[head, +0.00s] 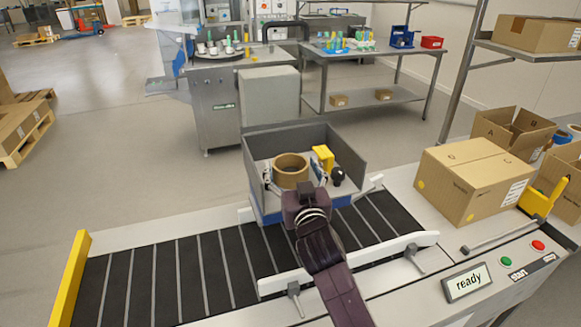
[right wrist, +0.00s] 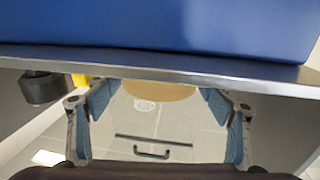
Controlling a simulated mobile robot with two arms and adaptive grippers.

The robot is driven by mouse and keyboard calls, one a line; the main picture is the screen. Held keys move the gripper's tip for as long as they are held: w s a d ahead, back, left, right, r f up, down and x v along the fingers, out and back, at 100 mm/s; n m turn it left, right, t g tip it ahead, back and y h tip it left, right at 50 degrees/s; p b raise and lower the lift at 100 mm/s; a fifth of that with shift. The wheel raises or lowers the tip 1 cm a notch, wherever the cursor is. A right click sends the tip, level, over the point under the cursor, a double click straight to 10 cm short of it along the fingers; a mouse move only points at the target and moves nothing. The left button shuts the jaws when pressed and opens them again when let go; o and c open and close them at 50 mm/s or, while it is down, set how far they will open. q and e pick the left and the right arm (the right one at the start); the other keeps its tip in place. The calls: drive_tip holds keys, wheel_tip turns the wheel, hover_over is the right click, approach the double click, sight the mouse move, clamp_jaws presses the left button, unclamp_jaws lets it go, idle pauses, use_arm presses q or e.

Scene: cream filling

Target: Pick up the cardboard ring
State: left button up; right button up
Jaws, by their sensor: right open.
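The brown cardboard ring (head: 291,163) stands in the grey, open-topped bin (head: 345,150) with a blue base, which is on the conveyor. My right gripper (head: 294,176) reaches over the bin's near side, open, with a finger on either side of the ring. In the right wrist view the ring (right wrist: 158,91) shows as a tan patch between the two blue-padded fingers (right wrist: 158,102). The bin's edge hides part of it there. I cannot tell whether either finger touches the ring. My left gripper is not in view.
A yellow item (head: 323,156) and a black round item (head: 338,177) are in the bin, close to the right finger. A closed carton (head: 465,185) stands right of the belt. The belt (head: 150,275) is clear to the left. A panel sign (head: 468,282) reads "ready".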

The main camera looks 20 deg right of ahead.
drive_tip(key=shift+w+d, duration=0.1)
drive_tip(key=shift+w, duration=0.65)
drive_tip(key=shift+c, duration=0.2)
drive_tip(key=c, duration=0.8)
